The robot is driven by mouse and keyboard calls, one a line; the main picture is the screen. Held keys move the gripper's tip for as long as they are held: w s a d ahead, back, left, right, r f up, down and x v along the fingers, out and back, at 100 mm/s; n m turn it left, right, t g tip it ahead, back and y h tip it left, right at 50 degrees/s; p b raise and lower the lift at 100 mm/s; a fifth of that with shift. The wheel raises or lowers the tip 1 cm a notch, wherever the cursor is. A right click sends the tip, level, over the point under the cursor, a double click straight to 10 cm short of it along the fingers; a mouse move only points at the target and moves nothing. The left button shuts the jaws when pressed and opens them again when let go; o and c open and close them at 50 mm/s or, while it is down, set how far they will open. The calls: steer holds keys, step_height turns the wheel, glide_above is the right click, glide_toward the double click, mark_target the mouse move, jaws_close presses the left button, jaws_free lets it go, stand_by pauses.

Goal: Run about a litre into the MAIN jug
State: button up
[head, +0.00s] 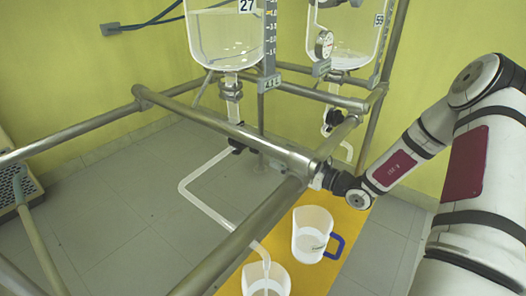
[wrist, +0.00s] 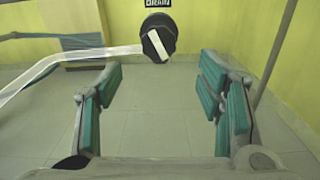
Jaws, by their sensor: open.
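In the head view a glass reactor (head: 226,40) marked 27 holds clear liquid. A clear drain pipe (head: 205,170) runs from under it down to a white jug (head: 252,283) at the bottom edge. A pale streak shows below the pipe's end; I cannot tell if it is liquid running. A second white jug (head: 309,226) with a blue handle stands behind it. I cannot read which jug is MAIN. In the wrist view a black round valve knob (wrist: 159,36) with a slanted white bar sits under a DRAIN label (wrist: 158,3). My gripper (wrist: 161,88) is open and empty, its fingers below and either side of the knob.
A second glass reactor (head: 349,35) marked 59, with a round gauge (head: 324,44), stands to the right. Metal rails (head: 235,130) of the frame cross in front of the pipework, close to my wrist. Both jugs stand on a yellow mat (head: 345,217).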

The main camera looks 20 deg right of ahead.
steer(key=b+x, duration=0.3)
steer(key=x, duration=0.6)
steer(key=shift+a, duration=0.15)
steer(key=c, duration=1.1)
